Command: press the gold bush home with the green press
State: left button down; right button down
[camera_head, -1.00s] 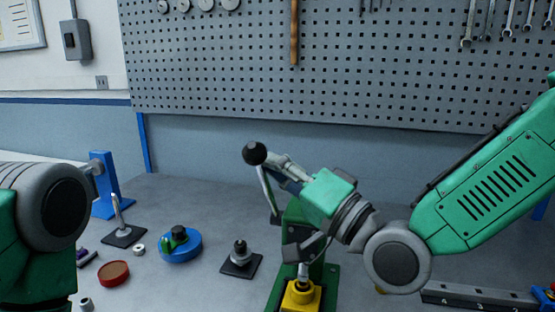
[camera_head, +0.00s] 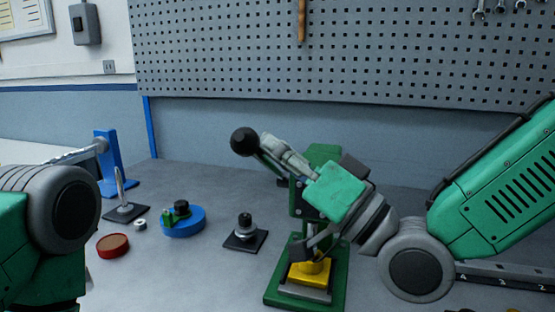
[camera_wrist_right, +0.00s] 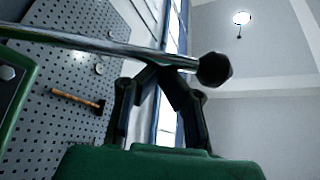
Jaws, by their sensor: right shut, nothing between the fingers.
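The green press (camera_head: 325,155) stands on the bench on its green base, its column partly hidden by my right arm. Its lever ends in a black ball knob (camera_head: 245,141), raised to the upper left; the lever rod and knob (camera_wrist_right: 214,70) cross the right wrist view. A yellow-gold piece (camera_head: 305,273) sits on a plate under the press; I cannot tell the bush apart from a holder. My right gripper (camera_head: 268,150) is shut and empty beside the lever; its fingertips (camera_wrist_right: 167,70) meet close by the rod, contact unclear. My left gripper is out of view; only its arm shows.
Left of the press stand a dark post base (camera_head: 246,235), a blue round part (camera_head: 183,222), a red disc (camera_head: 113,245), a pin on a plate (camera_head: 123,208) and a blue stand (camera_head: 108,165). A numbered rail (camera_head: 500,274) lies at right. The front middle bench is clear.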

jog(key=shift+s+a+f+n+g+y+b, duration=0.1)
jog(key=shift+s+f+n+g+y+b, duration=0.3)
jog(key=shift+f+n+b, duration=0.4)
jog(key=shift+s+d+f+n+g+y+b, duration=0.1)
jog(key=shift+s+f+n+g+y+b, duration=0.45)
jog(key=shift+n+b, duration=0.5)
jog(key=shift+s+a+f+n+g+y+b, duration=0.1)
jog(key=shift+s+f+n+g+y+b, duration=0.2)
jog(key=shift+f+n+b, duration=0.6)
jog(key=shift+a+r, duration=0.1)
jog(key=shift+r, duration=0.05)
jog(key=shift+a, duration=0.5)
jog(key=shift+d, duration=0.1)
